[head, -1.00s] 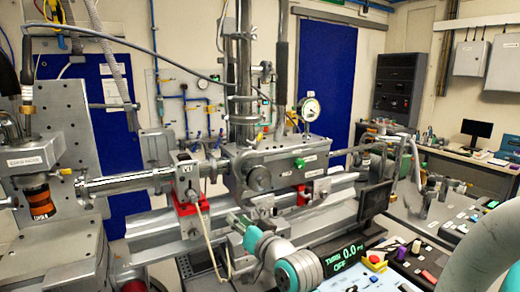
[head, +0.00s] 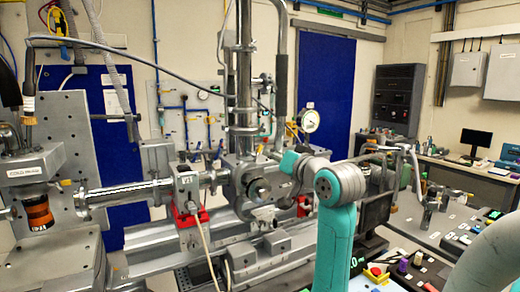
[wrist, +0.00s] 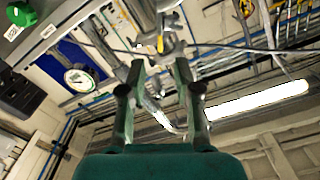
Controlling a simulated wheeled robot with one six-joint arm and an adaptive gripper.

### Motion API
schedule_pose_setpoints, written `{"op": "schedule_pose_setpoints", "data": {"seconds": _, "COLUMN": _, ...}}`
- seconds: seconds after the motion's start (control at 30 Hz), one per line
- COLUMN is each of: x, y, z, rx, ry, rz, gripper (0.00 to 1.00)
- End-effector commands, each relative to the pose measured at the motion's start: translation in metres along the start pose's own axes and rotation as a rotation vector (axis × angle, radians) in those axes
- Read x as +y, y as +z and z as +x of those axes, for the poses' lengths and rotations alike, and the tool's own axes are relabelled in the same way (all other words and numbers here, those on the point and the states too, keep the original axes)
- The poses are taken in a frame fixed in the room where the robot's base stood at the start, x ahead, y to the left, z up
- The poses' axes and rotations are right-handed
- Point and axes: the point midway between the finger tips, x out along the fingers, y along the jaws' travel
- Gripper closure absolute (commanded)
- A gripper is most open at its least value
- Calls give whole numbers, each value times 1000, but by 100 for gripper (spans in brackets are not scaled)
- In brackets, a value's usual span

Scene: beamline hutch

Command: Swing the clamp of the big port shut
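The steel chamber (head: 236,165) carries a round port (head: 257,189) on its front, which I take as the big port. A small pale metal part (head: 263,214) hangs below it; I cannot tell whether this is the clamp or how far it is open. My arm reaches across the chamber's right side and hides much of it. My gripper (wrist: 160,95) has its two fingers apart in the wrist view. Silver metalwork (wrist: 150,100) shows between and beyond them, with no grip on it visible. In the head view the fingertips are hidden or too small to make out.
A dial gauge (head: 309,120) stands above the chamber, also in the wrist view (wrist: 78,78). A vertical column (head: 243,80) and looping cables crowd the space. A control desk (head: 410,262) is at right.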

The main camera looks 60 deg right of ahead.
Motion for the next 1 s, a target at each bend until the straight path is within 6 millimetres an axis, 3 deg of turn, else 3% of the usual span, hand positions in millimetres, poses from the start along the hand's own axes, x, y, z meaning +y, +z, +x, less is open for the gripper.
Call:
{"op": "schedule_pose_setpoints", "data": {"seconds": 0.2, "x": 0, "y": 1, "z": 40, "rx": -2, "ry": -1, "rz": 1, "gripper": 68}}
{"op": "schedule_pose_setpoints", "data": {"seconds": 0.43, "x": 0, "y": 0, "z": 73, "rx": -1, "ry": -1, "rz": 0, "gripper": 68}}
{"op": "schedule_pose_setpoints", "data": {"seconds": 0.6, "x": 0, "y": 1, "z": 84, "rx": -1, "ry": -1, "rz": 0, "gripper": 68}}
{"op": "schedule_pose_setpoints", "data": {"seconds": 0.9, "x": 0, "y": 0, "z": 86, "rx": 1, "ry": -1, "rz": -1, "gripper": 68}}
{"op": "schedule_pose_setpoints", "data": {"seconds": 0.93, "x": 0, "y": 0, "z": 86, "rx": 1, "ry": -1, "rz": -1, "gripper": 70}}
{"op": "schedule_pose_setpoints", "data": {"seconds": 1.0, "x": 0, "y": 0, "z": 86, "rx": 1, "ry": -1, "rz": -1, "gripper": 88}}
